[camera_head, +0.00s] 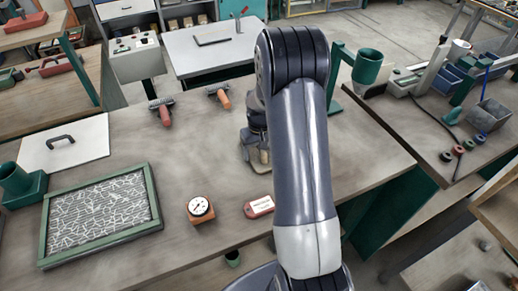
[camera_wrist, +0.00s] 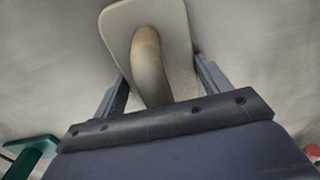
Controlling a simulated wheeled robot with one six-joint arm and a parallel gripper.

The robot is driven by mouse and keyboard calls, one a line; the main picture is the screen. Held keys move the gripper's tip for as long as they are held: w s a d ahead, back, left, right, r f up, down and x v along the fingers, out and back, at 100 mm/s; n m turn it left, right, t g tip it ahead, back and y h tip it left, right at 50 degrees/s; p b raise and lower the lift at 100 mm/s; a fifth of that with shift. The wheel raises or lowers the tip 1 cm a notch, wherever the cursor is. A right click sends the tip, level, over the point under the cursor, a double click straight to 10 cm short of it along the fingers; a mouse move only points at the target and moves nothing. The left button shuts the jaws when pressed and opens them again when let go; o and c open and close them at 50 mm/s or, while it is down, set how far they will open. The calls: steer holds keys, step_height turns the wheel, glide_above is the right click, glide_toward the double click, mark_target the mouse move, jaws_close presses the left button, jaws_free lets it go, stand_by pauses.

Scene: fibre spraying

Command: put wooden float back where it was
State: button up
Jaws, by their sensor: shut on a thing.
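The wooden float shows in the wrist view as a pale flat board with a rounded handle (camera_wrist: 150,65) standing up from it. My gripper (camera_wrist: 163,82) is shut on the float's handle, with one finger on each side. In the head view my gripper (camera_head: 257,138) points down over the back right of the main table, and a tan part of the float (camera_head: 249,158) shows under it. My arm hides the rest of the float there. I cannot tell whether the board touches the table.
The table's middle is clear.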

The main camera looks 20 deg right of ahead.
steer(key=shift+f, duration=0.25)
steer(key=o, duration=1.2)
steer(key=shift+s+a, duration=0.1)
steer(key=shift+o, duration=0.2)
steer(key=shift+f+b, duration=0.1)
steer(key=shift+b, duration=0.2)
steer(key=shift+s, duration=0.1)
steer(key=shift+d+r, duration=0.25)
steer(key=shift+r, duration=0.2)
step_height(320, 180, up, 12)
steer(key=shift+a+f+b, duration=0.1)
steer(key=shift+b, duration=0.35)
